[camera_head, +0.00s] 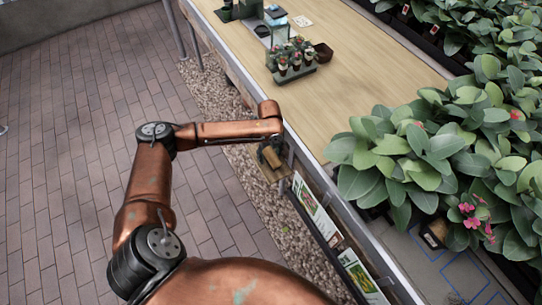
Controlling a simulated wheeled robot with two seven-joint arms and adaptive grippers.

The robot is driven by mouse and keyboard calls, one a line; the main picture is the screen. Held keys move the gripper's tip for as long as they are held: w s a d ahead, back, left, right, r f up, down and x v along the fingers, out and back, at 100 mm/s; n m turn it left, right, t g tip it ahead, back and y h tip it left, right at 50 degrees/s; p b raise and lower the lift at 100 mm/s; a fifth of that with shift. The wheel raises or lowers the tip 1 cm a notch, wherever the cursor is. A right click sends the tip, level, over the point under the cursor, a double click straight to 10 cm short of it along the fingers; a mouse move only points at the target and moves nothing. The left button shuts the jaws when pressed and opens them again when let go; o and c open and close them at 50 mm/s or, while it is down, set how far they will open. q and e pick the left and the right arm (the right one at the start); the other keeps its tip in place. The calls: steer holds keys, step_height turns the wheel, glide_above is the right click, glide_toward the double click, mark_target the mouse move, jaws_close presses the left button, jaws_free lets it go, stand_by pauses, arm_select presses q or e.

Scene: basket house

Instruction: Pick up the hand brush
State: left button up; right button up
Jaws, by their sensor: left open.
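My left arm reaches in from the bottom left, and its gripper (272,160) hangs beside the near long edge of the wooden table (375,70). The gripper is small in the view and points down. It is open, and I cannot make out anything held in it. A small brown-and-dark object (435,234) lies on the grey surface at the lower right, under the leaves. It could be the hand brush, but it is partly hidden and too small to be sure. It is well to the right of my left gripper. My right gripper is not in view.
Large leafy plants (430,150) crowd the right side. A tray of small potted plants (291,62) and a dark brown container (322,53) stand on the table. Picture cards (314,208) line its side. The brick floor (75,150) at left is clear.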

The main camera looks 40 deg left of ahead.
mark_target(270, 153)
arm_select(q)
steer(key=c, duration=1.3)
steer(key=shift+r, duration=0.2)
steer(key=shift+c, duration=0.2)
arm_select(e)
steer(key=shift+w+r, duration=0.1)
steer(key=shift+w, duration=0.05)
